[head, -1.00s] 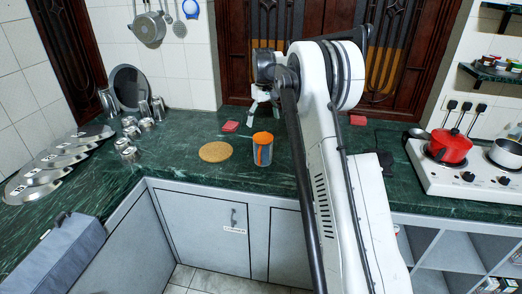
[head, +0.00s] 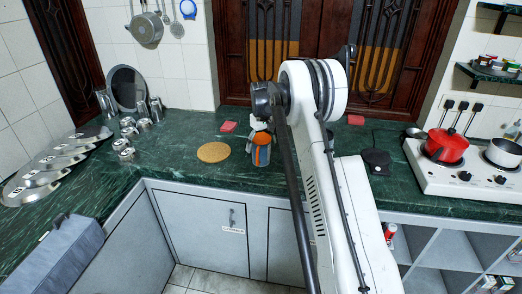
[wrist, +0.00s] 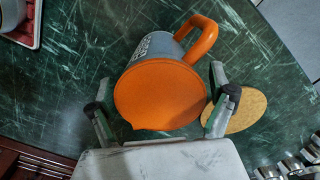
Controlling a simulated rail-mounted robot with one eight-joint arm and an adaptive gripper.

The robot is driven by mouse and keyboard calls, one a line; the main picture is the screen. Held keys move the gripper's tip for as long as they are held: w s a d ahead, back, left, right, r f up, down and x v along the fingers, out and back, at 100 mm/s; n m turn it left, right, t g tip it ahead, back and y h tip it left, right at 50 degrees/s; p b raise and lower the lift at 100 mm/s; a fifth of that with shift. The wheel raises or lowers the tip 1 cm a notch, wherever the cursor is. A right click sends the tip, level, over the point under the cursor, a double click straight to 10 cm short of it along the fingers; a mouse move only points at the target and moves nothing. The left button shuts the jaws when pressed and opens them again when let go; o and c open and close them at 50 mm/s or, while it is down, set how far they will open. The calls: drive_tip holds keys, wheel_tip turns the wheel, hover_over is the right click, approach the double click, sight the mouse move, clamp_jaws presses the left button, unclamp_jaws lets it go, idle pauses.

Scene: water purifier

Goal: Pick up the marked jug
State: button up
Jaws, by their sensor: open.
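The jug (head: 261,153) is grey with an orange lid and stands upright on the green counter, near its front edge. In the wrist view the jug's orange lid (wrist: 158,92) faces the camera, and its orange handle (wrist: 203,38) points to the upper right. White lettering shows on its grey side. My gripper (wrist: 160,85) is open, with one finger on each side of the lid in the wrist view and small gaps visible. In the head view my gripper (head: 260,124) is at the jug's top, partly hidden by my arm.
A round cork mat (head: 214,152) lies left of the jug. A red-topped item (head: 228,127) sits behind it. Steel cups (head: 128,133) and plates stand at the left.

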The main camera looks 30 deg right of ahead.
sight(261, 138)
drive_tip(key=shift+f, duration=0.25)
drive_tip(key=c, duration=1.8)
drive_tip(key=shift+o, duration=0.2)
drive_tip(key=shift+r, duration=0.5)
wheel_tip(261, 138, up, 3)
drive_tip(key=shift+f, duration=0.1)
drive_tip(key=s+a+r+b, duration=0.1)
drive_tip(key=s+a+r, duration=0.3)
drive_tip(key=a+r, duration=0.3)
drive_tip(key=a, duration=0.4)
drive_tip(key=shift+s+r, duration=0.15)
